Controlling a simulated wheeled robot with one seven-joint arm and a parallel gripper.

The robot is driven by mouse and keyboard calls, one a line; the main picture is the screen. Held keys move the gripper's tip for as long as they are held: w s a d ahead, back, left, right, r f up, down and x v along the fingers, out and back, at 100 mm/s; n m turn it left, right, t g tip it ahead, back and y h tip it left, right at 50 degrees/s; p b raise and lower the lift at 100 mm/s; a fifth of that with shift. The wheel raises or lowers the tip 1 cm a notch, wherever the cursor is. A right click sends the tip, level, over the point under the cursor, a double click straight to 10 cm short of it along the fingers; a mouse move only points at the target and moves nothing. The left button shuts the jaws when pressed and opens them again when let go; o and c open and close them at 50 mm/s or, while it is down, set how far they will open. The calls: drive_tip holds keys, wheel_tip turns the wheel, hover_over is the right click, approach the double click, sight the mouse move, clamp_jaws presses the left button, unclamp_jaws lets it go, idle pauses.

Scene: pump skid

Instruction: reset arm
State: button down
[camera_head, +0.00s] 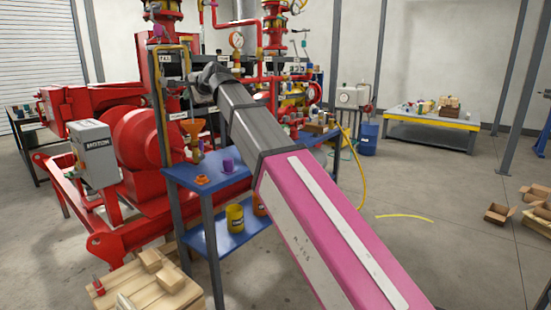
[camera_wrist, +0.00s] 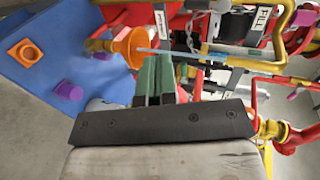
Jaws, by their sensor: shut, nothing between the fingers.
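My arm (camera_head: 330,235), pink and dark grey, stretches from the bottom right up and over the blue stand (camera_head: 245,180) toward the red pump skid. My gripper (camera_wrist: 155,65) shows in the wrist view with two green fingers together and nothing between them. In the wrist view an orange funnel (camera_wrist: 130,46) is just left of the fingers, with pipes and a FILL label (camera_wrist: 263,20) beyond. In the head view my gripper's fingers are hard to make out near the skid.
An orange fitting (camera_head: 202,180) and a purple part (camera_head: 228,165) lie on the blue stand. The yellow tin (camera_head: 235,218) is on its lower shelf. A grey motor box (camera_head: 93,152) stands left, and a wooden crate (camera_head: 150,287) in front.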

drive_tip(key=w+d+f+n+g+h, duration=0.1)
drive_tip(key=d+f+h, duration=0.1)
drive_tip(key=d+f, duration=0.8)
drive_tip(key=d+f+n+g+h, duration=0.15)
drive_tip(key=d+f, duration=0.55)
drive_tip(key=f, duration=0.8)
drive_tip(key=w+d+f+n+h, duration=0.1)
drive_tip(key=d+f+h, duration=0.2)
drive_tip(key=d+f, duration=0.7)
drive_tip(key=s+d+f+n+g+h, duration=0.1)
drive_tip(key=s+d+f+g, duration=0.1)
drive_tip(key=s+d+f, duration=0.4)
drive_tip(key=s+d+f+n+g+h, duration=0.1)
drive_tip(key=s+d+f, duration=0.5)
drive_tip(key=f, duration=0.6)
drive_tip(key=s+d+f+n+g+h, duration=0.2)
drive_tip(key=s+d+f, duration=0.4)
drive_tip(key=d+f, duration=0.3)
drive_tip(key=shift+s+d+g, duration=0.25)
drive_tip(key=shift+d+g, duration=0.15)
drive_tip(key=shift+g, duration=0.15)
